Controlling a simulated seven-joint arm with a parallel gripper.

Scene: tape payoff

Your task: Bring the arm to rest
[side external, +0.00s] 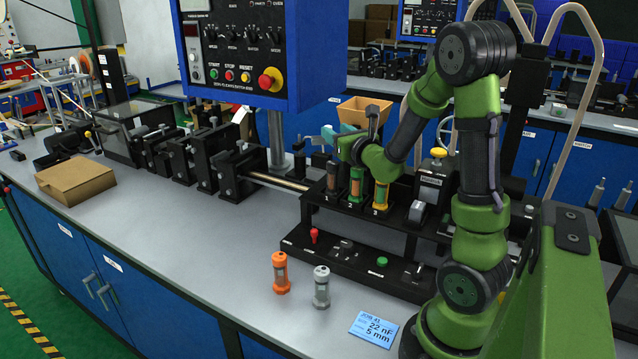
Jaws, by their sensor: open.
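My green arm reaches over the black fixture, its forearm sloping down to the left. My gripper (337,133) is at the wrist's far left side, above the back of the numbered stations. Its fingers are small and partly hidden by the wrist; they look open, with nothing seen between them. Station 1 also seems to hold a dark cylinder, partly hidden.
An orange canister (281,273) and a grey canister (321,288) stand upright on the bench front. A blue job card (374,328) reads 22 nF, 5 mm. A blue control panel (240,55) hangs left of my arm.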

